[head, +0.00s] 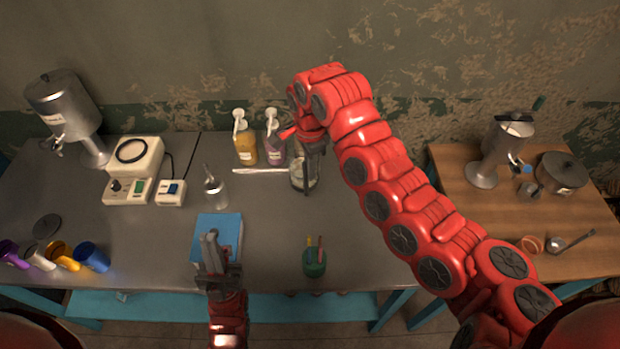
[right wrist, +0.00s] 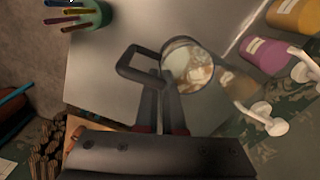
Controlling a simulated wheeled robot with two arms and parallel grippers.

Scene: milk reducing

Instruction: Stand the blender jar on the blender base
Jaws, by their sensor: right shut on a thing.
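The blender jar (head: 303,181) is clear, with a black handle and pale and orange contents. It is at the back middle of the grey table in the head view. The right wrist view looks into its round mouth (right wrist: 188,66). My right gripper (head: 312,146) is shut on the jar's handle (right wrist: 140,64). I cannot tell whether the jar touches the table. The likely blender base is the white unit with a black ring (head: 133,157) at the back left, well apart from the jar. My left gripper (head: 210,250) is over a blue book, its jaw opening unclear.
Yellow (head: 246,150) and purple (head: 275,150) pump bottles stand close behind the jar. A green pen cup (head: 314,264) is at the front. A metal dispenser (head: 62,105) stands far left.

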